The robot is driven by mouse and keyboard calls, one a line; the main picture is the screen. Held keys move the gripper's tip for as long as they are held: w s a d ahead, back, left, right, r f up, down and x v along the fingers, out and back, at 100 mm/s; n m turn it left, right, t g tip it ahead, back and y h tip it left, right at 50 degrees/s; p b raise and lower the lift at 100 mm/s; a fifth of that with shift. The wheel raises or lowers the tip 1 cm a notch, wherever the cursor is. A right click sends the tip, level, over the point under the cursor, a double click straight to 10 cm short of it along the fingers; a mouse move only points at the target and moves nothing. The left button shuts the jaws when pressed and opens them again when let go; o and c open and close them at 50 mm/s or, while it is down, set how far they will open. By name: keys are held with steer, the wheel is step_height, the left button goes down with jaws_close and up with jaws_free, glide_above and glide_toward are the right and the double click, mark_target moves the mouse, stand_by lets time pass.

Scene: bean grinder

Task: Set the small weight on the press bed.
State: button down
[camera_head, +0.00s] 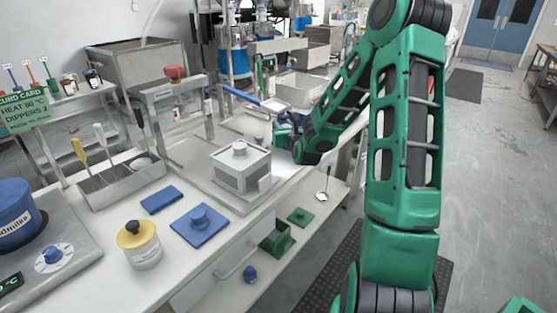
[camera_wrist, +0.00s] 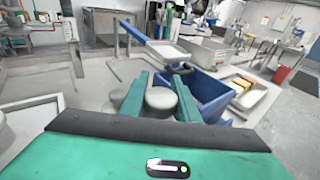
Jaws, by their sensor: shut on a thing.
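My gripper (camera_wrist: 160,92) has its two green fingers shut on the small weight (camera_wrist: 160,98), a pale grey round piece with a wider disc below. In the head view my gripper (camera_head: 284,133) is at the far right of the bench, beyond the white box mould (camera_head: 240,172). The weight's underside is hidden, so I cannot tell if it touches the bench. The press (camera_head: 172,90) is a grey arch with a red knob (camera_head: 175,72), left of my gripper.
A blue bar with a pale plate (camera_wrist: 160,40) stands just beyond my gripper.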

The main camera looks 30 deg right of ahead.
steer(key=shift+w+a+f, duration=0.1)
steer(key=shift+f, duration=2.25)
steer(key=shift+w+a+f, duration=0.1)
steer(key=shift+f, duration=2.25)
steer(key=shift+f, duration=0.15)
steer(key=c, duration=1.4)
jaws_free()
steer(key=shift+o, duration=0.2)
